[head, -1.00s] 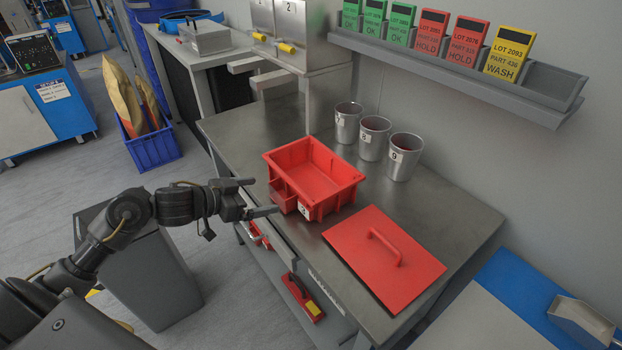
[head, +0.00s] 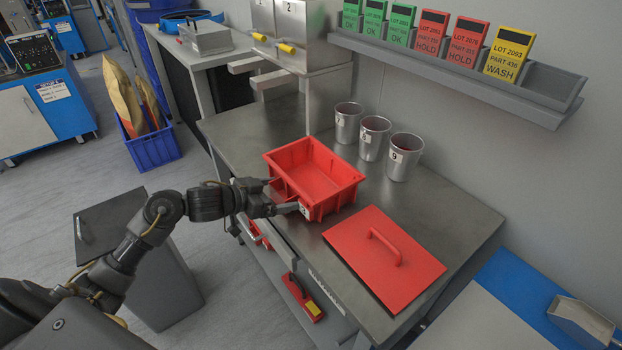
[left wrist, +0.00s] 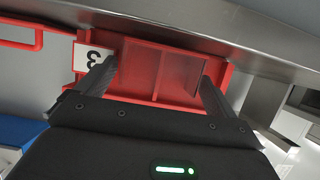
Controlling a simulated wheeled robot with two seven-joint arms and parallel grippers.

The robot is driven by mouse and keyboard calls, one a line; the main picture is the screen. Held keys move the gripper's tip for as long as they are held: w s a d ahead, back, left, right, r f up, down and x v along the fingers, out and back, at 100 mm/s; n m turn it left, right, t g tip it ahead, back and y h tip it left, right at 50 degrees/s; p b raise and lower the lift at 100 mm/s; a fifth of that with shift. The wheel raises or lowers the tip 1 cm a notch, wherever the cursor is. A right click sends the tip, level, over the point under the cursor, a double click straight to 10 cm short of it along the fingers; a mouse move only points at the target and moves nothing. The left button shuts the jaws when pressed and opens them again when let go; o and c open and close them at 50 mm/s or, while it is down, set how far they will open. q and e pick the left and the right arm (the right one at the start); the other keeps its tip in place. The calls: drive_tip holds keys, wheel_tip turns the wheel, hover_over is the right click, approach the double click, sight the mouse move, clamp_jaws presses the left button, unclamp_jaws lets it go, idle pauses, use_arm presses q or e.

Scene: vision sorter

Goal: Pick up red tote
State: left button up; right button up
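The red tote (head: 318,172) stands open and upright on the steel table, with a white number label at its near corner. My left gripper (head: 286,194) is at the tote's near left side. In the left wrist view the two fingers (left wrist: 155,80) are spread wide, with the tote's red ribbed side (left wrist: 150,72) between and beyond them. The label 3 (left wrist: 92,58) shows by the left finger. Whether the fingers touch the tote I cannot tell. My right gripper is not in view.
A red lid (head: 372,275) with a handle lies on the steel table (head: 460,210), right of the tote. Metal cups (head: 374,138) stand behind it. A grey bin (head: 165,285) stands on the floor below my left arm. A card rack (head: 530,85) hangs on the wall.

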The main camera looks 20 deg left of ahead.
sight(285, 183)
use_arm(q)
drive_tip(key=c, duration=0.9)
drive_tip(key=shift+c, duration=0.2)
drive_tip(key=shift+r, duration=0.55)
wheel_tip(285, 183, up, 2)
drive_tip(key=shift+r, duration=0.15)
drive_tip(key=w+r+p+v, duration=0.1)
drive_tip(key=r+v, duration=0.2)
drive_tip(key=v, duration=1.3)
drive_tip(key=shift+r, duration=0.3)
drive_tip(key=shift+d, duration=0.2)
